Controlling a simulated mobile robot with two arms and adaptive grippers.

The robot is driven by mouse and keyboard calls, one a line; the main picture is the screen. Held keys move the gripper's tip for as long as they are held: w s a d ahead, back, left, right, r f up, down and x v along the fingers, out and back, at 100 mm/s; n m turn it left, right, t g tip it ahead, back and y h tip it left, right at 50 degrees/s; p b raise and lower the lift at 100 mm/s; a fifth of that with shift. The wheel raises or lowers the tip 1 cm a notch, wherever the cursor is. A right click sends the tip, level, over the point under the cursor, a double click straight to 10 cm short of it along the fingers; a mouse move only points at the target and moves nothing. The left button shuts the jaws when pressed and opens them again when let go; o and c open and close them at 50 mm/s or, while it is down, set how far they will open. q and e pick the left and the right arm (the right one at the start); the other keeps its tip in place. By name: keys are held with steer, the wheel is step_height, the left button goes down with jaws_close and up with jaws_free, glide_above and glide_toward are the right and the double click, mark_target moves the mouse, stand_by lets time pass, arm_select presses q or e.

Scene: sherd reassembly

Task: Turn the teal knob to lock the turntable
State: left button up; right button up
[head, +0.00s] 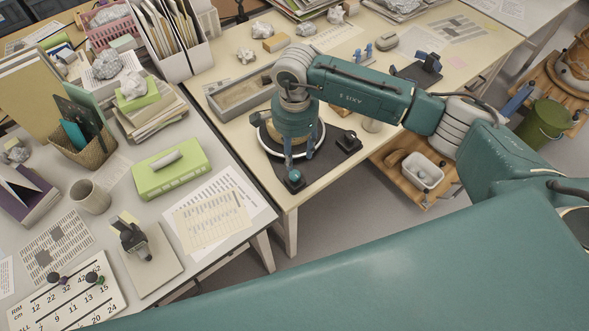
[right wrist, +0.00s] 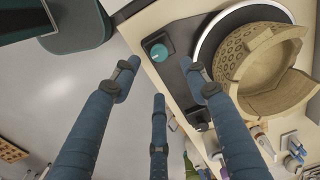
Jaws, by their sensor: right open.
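The teal knob (head: 295,177) sits on a dark plate at the front corner of the turntable (head: 317,150), by the table's front edge. In the right wrist view the round teal knob (right wrist: 159,52) stands on a black base beside the turntable's white rim (right wrist: 208,42). My right gripper (head: 290,158) points down over this front side. In the right wrist view its blue fingers (right wrist: 157,82) are spread and empty, with the knob showing beyond the tips, not gripped. A tan, broken-edged patterned pot (right wrist: 258,58) stands on the turntable. My left gripper is not in view.
A grey tray (head: 222,103) lies left of the turntable. A black block (head: 348,141) sits at the plate's right corner. A second table with a green case (head: 170,172) stands to the left. Open floor lies in front of the table edge.

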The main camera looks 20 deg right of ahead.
mark_target(295, 174)
step_height(295, 174, down, 9)
steer(key=shift+f+p, duration=0.2)
steer(key=shift+p, duration=0.9)
steer(key=shift+c, duration=0.3)
jaws_close()
